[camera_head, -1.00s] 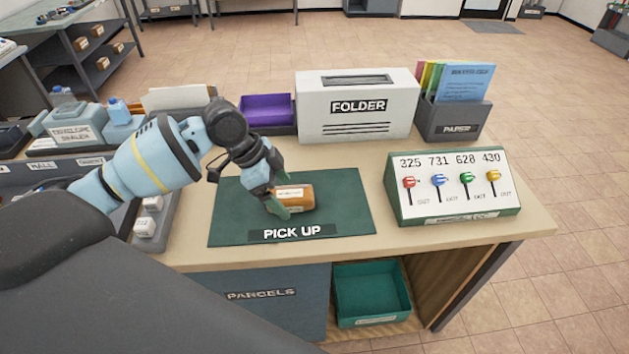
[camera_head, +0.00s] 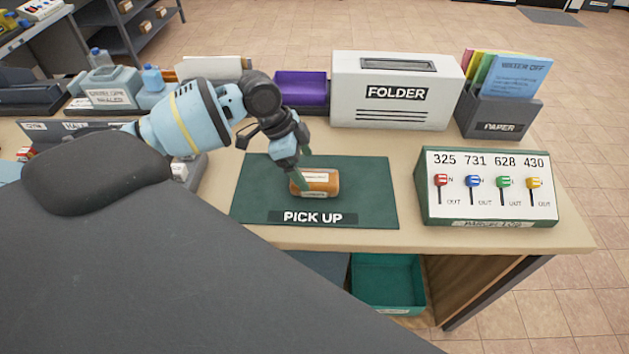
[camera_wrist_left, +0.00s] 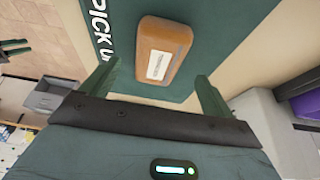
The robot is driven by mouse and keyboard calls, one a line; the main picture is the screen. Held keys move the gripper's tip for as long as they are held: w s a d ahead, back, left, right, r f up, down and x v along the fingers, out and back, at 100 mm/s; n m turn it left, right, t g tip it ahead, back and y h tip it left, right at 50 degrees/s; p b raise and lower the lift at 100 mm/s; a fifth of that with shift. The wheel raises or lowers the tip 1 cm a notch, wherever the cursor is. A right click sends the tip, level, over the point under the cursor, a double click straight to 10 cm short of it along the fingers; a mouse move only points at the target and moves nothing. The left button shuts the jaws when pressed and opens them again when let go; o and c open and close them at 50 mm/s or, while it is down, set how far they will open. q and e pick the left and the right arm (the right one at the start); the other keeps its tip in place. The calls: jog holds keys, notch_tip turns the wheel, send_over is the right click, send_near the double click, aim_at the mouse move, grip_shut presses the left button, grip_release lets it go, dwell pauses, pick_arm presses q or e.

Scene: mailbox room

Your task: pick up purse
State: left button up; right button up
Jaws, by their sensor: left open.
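The purse (camera_head: 315,182) is a small brown, rounded block with a white label. It lies on the dark green PICK UP mat (camera_head: 362,190) on the counter. My left gripper (camera_head: 303,168) is at the purse's back left side in the head view, with its fingers pointing down. In the left wrist view the purse (camera_wrist_left: 163,50) lies ahead of the open fingers (camera_wrist_left: 155,88), roughly between their lines, with nothing held. My right gripper is not in view.
A white FOLDER box (camera_head: 392,92), a purple tray (camera_head: 301,88) and a PAPER holder (camera_head: 500,112) stand behind the mat. A lever panel (camera_head: 487,188) stands to the right. A teal bin (camera_head: 388,284) sits below the counter.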

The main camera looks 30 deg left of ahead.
aim_at(309, 177)
pick_arm(q)
jog(key=x, duration=0.4)
jog(key=shift+s+f, duration=0.1)
jog(key=shift+f, duration=0.3)
jog(key=c, duration=1.1)
jog(key=shift+r, duration=0.15)
jog(key=shift+r, duration=0.45)
jog(key=shift+s+d+r, duration=0.1)
jog(key=shift+s+r, duration=0.15)
jog(key=shift+r, duration=0.35)
jog(key=shift+s+r, duration=0.2)
jog(key=shift+r, duration=0.45)
jog(key=s+d, duration=0.2)
jog(key=s, duration=0.5)
jog(key=s+d+r, duration=0.1)
jog(key=s+d, duration=0.1)
jog(key=s, duration=0.5)
jog(key=shift+s+d+r+p, duration=0.2)
jog(key=shift+d+p, duration=0.1)
